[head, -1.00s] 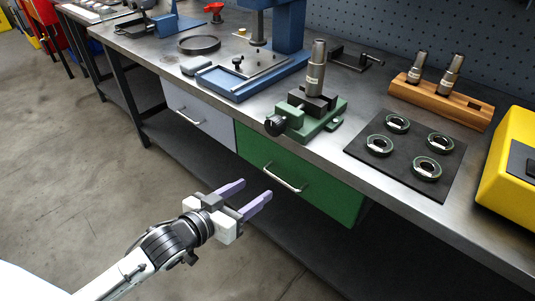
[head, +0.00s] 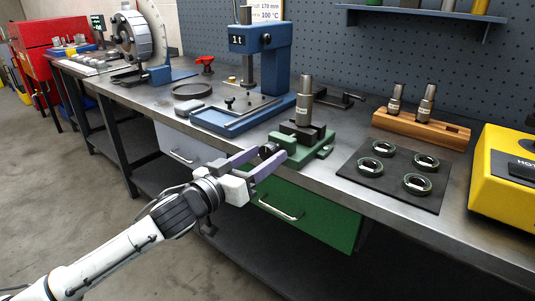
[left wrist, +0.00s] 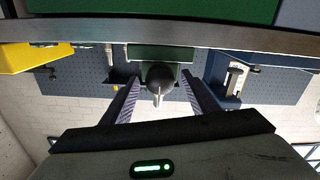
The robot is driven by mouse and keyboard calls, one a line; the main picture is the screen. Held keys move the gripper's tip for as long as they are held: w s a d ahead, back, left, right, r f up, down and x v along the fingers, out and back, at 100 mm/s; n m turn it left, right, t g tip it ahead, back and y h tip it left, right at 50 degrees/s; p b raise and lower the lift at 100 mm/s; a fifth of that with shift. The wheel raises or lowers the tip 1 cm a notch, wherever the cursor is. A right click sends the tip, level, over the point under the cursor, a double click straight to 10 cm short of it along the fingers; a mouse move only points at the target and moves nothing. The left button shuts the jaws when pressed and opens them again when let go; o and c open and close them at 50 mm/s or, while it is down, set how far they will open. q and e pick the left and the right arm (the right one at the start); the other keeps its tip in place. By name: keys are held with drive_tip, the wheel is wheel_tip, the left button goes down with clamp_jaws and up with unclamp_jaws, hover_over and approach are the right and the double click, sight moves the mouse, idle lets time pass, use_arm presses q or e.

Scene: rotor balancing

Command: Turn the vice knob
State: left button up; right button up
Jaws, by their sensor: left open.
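The green vice (head: 305,148) stands on the bench near its front edge, with a metal tool holder (head: 304,100) upright in its jaws. The black vice knob (head: 268,150) is on the vice's front left side. My left gripper (head: 270,158) is open at the knob, with its purple fingers pointing toward the vice. In the left wrist view the dark round knob (left wrist: 160,75) shows between the two spread fingers (left wrist: 158,100), apart from both. How deep the knob lies between the fingertips is hard to tell. My right gripper is not in view.
A blue press (head: 262,60) stands behind and left of the vice. A black mat (head: 395,176) with several green-rimmed rings lies to the right, by a wooden rack (head: 420,127) and a yellow box (head: 505,175). A green drawer (head: 310,212) is below the bench top.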

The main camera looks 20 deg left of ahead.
use_arm(q)
drive_tip(key=shift+x, duration=1)
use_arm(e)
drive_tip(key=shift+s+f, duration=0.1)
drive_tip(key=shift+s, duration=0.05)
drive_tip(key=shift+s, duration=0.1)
use_arm(q)
drive_tip(key=c, duration=1)
drive_tip(key=shift+c, duration=0.2)
